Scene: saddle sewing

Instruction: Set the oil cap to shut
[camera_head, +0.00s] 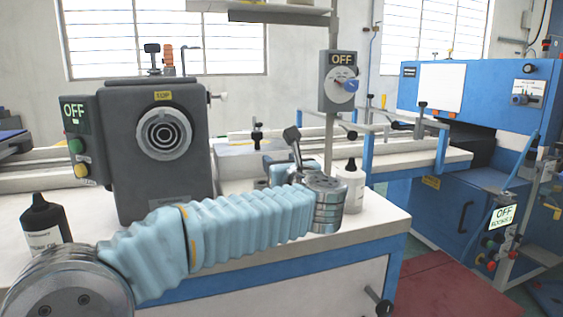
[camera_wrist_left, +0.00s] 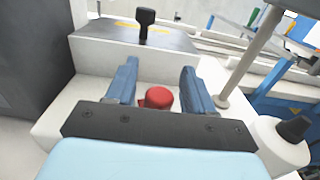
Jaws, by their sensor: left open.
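A red cap (camera_wrist_left: 158,98), likely the oil cap, shows in the left wrist view on the white base in front of a raised block. My left gripper (camera_wrist_left: 159,78) is open, with one blue finger on each side of the cap. Gaps show between the fingers and the cap, so I cannot see any contact. The cap's lower part is hidden by the gripper's dark palm, and I cannot tell whether it is shut. In the head view the left gripper (camera_head: 275,169) is partly hidden behind my wrist, and the cap does not show. My right gripper is not in view.
A dark machine (camera_head: 160,150) with an OFF panel stands left. A black-capped white bottle (camera_head: 350,186) stands right of my wrist; a dark bottle (camera_head: 44,222) is at left. A black knob (camera_wrist_left: 146,22) rises behind the cap. A post carries an OFF switch box (camera_head: 338,80).

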